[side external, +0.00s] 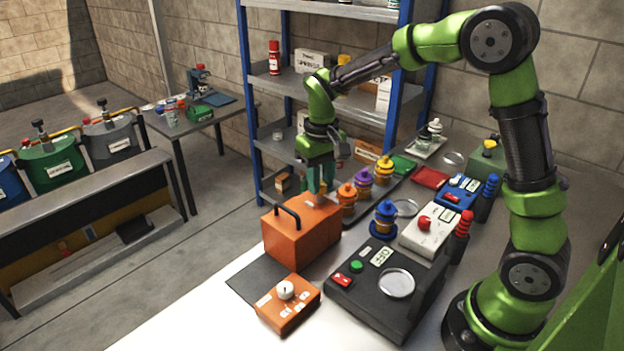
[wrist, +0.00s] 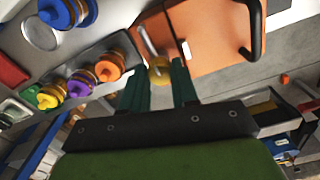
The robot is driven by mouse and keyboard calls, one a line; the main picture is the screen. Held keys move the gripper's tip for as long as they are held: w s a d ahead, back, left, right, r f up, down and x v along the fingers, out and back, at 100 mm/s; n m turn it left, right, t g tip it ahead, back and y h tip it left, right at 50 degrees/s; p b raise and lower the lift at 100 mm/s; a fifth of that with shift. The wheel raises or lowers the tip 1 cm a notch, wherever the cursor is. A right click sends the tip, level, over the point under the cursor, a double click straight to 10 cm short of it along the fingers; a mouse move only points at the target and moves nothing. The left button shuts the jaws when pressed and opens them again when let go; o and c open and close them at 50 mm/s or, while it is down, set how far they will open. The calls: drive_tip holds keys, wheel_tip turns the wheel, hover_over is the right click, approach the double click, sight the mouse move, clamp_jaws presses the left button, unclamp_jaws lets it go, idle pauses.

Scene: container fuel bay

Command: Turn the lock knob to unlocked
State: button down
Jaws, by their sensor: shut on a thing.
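A brass-yellow knob (wrist: 160,72), which I take as the lock knob, shows between my fingers in the wrist view, at the edge of an orange box (wrist: 200,40). The same box (side external: 300,240) has a black handle in the side external view. My gripper (side external: 320,190) points down at the top of the box, near its back right corner. In the wrist view its two green fingers (wrist: 160,80) stand on either side of the knob, shut on it. The fingers hide the knob in the side external view. I cannot read any lock marking.
The black handle (side external: 289,216) rises beside my gripper. Orange, purple and yellow-topped jars (side external: 365,184) stand close on the right. A small orange box with a white knob (side external: 286,290) sits in front. A black panel (side external: 380,295) lies front right.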

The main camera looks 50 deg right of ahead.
sight(322, 186)
drive_tip(key=c, duration=0.9)
unclamp_jaws()
drive_tip(key=shift+o, duration=0.2)
wheel_tip(322, 186, up, 17)
drive_tip(key=s+a+f+t+y, duration=0.1)
drive_tip(key=s+a+f+t, duration=0.1)
drive_tip(key=s, duration=0.7)
drive_tip(key=s+a+f+m+t+y, duration=0.1)
drive_tip(key=s+a+f+t, duration=0.1)
drive_tip(key=s+t, duration=0.3)
drive_tip(key=s+f, duration=0.1)
drive_tip(key=s, duration=0.3)
drive_tip(key=shift+a+f, duration=0.15)
drive_tip(key=shift+f, duration=0.15)
